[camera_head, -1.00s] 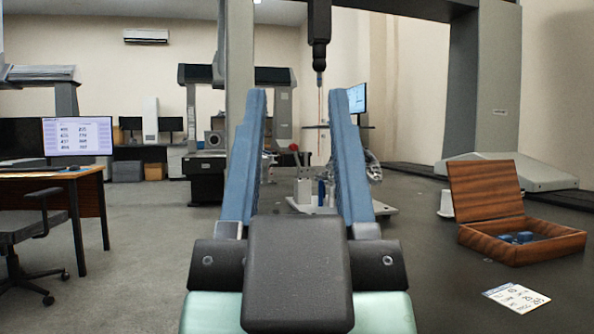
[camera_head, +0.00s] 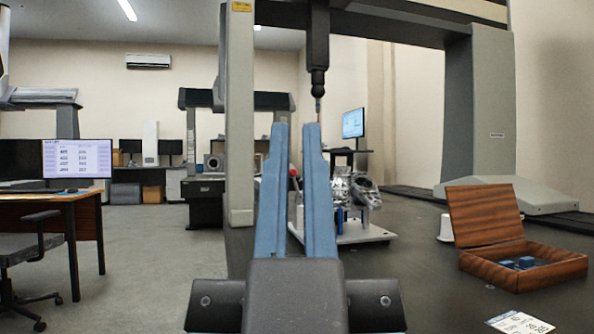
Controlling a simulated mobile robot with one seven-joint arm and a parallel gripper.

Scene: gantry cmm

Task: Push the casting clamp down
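A silver metal casting (camera_head: 364,192) sits on a light fixture plate (camera_head: 372,236) behind my gripper, partly hidden by its right finger. A red tip (camera_head: 293,172), apparently the clamp's handle end, shows in the narrow gap between the fingers. The rest of the clamp is hidden, so I cannot tell its angle. My gripper (camera_head: 296,128) has its two blue fingers pointing forward, close together with a narrow empty gap. Contact with the clamp cannot be seen.
A dark probe head (camera_head: 318,50) hangs from the gantry above the fingertips. A grey gantry column (camera_head: 240,120) stands left of them. An open wooden box (camera_head: 520,268) with blue pieces, a white cup (camera_head: 446,228) and a label card (camera_head: 519,322) are at the right.

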